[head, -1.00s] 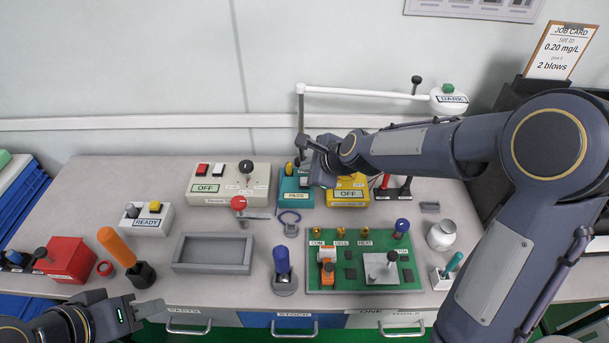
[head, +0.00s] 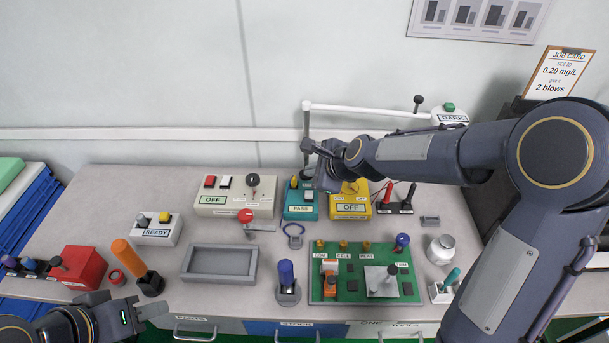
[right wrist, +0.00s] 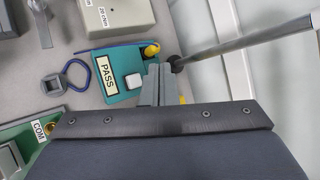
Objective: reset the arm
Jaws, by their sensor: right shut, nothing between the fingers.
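My right gripper (head: 309,147) is shut and empty. It is above the back of the teal tester (head: 293,213) labelled PASS, near the upright of the white lamp arm (head: 370,110). In the right wrist view, the shut fingers (right wrist: 157,72) overlap the edge of the teal tester (right wrist: 115,88), beside its white button and yellow knob. I cannot tell from this view whether they touch it. My left gripper (head: 147,309) is low at the left, over the front edge of the bench; its jaw opening cannot be made out.
The yellow OFF box (head: 350,212) stands right of the teal tester, the cream OFF box (head: 212,212) left. In front are a grey tray (head: 219,276), a blue-handled tool in a holder (head: 287,278) and a green board (head: 350,293). An orange-handled tool (head: 128,253) stands near my left gripper.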

